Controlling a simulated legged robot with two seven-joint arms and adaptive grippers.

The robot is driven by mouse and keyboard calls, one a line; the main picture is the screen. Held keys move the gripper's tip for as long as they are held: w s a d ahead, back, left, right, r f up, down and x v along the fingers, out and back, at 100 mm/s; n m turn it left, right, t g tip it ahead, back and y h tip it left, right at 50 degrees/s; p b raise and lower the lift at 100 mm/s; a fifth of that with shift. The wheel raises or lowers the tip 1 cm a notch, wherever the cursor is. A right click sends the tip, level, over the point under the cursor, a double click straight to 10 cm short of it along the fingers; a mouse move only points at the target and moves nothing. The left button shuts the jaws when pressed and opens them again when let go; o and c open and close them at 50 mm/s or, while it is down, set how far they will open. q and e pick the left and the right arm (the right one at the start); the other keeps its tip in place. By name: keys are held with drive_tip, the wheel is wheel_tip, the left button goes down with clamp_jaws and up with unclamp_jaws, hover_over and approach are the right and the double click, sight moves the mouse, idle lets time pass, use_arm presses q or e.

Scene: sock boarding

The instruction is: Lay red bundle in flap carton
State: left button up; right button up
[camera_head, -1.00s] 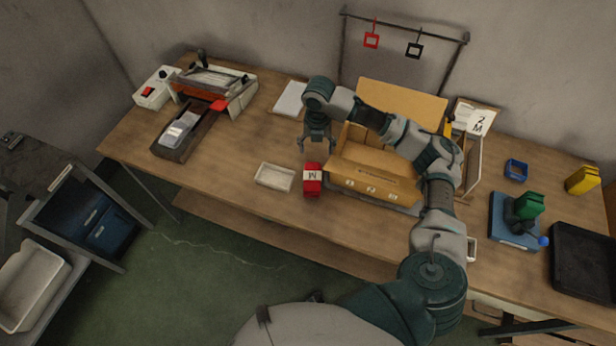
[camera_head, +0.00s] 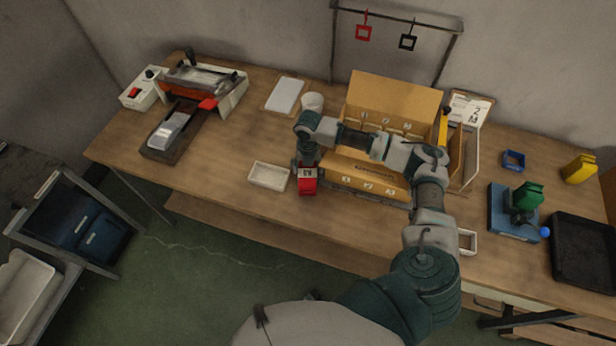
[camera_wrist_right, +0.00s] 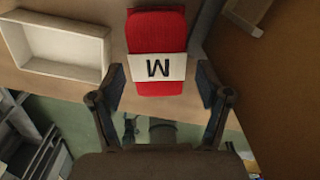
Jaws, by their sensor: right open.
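The red bundle (camera_head: 307,184) lies on the table just left of the carton, with a white band marked with a letter around it. In the right wrist view the bundle (camera_wrist_right: 155,30) lies ahead of and partly between the fingers. My right gripper (camera_head: 306,160) is over the bundle's far part and hides some of it. Its two fingers (camera_wrist_right: 160,88) are apart, one on each side of the white band, with gaps to the bundle. The flap carton (camera_head: 368,178) stands open, its back flap (camera_head: 395,98) raised. My right forearm hides part of its inside. My left gripper is not in view.
A white shallow tray (camera_head: 268,176) sits close left of the bundle. A white cup (camera_head: 312,102) stands behind my right gripper. A sealing device (camera_head: 203,82) is at the far left.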

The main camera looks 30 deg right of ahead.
sight(308, 173)
drive_tip(key=f, duration=0.4)
drive_tip(key=shift+a+f, duration=0.25)
drive_tip(key=shift+f, duration=0.1)
drive_tip(key=shift+d, duration=0.1)
drive_tip(key=c, duration=1.1)
drive_tip(key=shift+r, duration=0.1)
